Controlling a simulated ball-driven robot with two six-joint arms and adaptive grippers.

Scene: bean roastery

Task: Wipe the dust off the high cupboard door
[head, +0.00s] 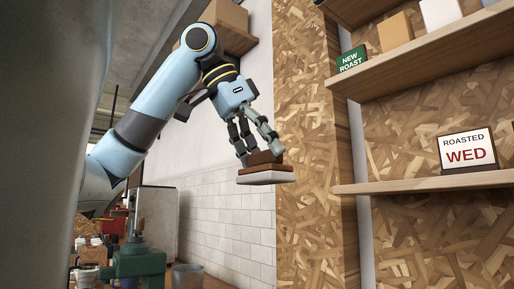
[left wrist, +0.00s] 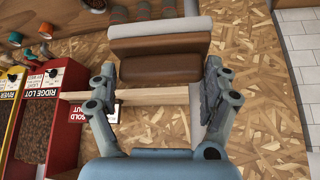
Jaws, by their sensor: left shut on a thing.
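My left gripper (head: 260,154) is shut on a wiping block (head: 266,171) with a brown top and a pale underside. The block is held in the air, roughly level, pale side down, in front of the white tiled wall and left of a tall chipboard panel (head: 305,130). In the left wrist view the block (left wrist: 160,69) sits between the two fingers of the gripper (left wrist: 160,80). I cannot make out a cupboard door or dust in either view. My right gripper is not in view.
Wooden shelves (head: 430,183) at right hold a "ROASTED WED" sign (head: 467,150) and a green "NEW ROAST" sign (head: 352,60). A cardboard box (head: 228,16) is above my left arm. The left wrist view shows a red bean bin (left wrist: 40,118) marked "RIDGE LOT".

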